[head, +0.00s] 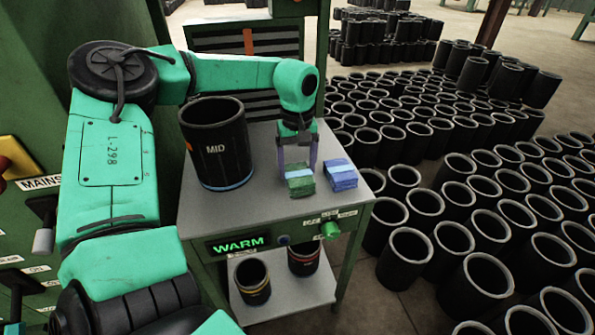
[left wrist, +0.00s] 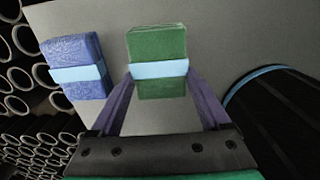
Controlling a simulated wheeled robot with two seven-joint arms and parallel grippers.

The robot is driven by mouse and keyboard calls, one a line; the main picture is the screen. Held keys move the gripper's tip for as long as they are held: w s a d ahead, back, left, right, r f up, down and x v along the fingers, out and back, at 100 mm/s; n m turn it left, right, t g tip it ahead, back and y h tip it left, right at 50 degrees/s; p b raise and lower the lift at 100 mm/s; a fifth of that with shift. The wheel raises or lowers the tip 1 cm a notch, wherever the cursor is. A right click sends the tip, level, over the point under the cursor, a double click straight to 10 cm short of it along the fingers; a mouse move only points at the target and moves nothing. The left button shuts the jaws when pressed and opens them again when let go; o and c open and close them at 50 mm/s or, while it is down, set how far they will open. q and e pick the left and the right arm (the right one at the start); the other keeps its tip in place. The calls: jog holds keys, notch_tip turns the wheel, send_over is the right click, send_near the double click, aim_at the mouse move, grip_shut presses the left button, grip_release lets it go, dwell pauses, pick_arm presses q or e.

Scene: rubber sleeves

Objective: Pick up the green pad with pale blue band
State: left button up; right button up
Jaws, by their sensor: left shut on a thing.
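The green pad with pale blue band (head: 300,182) is on the grey table top, right of the black MID sleeve. In the left wrist view the green pad (left wrist: 157,45) lies between the fingertips of my left gripper (left wrist: 160,80). My left gripper (head: 297,165) points down from above, and its purple fingers are shut on the pad's sides near the band. I cannot tell whether the pad is lifted off the table. My right gripper is in neither view.
A blue pad with a pale blue band (head: 341,175) lies close right of the green one. A large black MID sleeve (head: 214,145) stands left on the table (head: 270,215). Smaller sleeves sit on the lower shelf (head: 290,297). Many black sleeves (head: 450,240) fill the floor at right.

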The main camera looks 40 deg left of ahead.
aim_at(297, 170)
pick_arm(q)
notch_tip(297, 170, up, 19)
jog(key=p, duration=0.2)
jog(key=shift+r, duration=0.15)
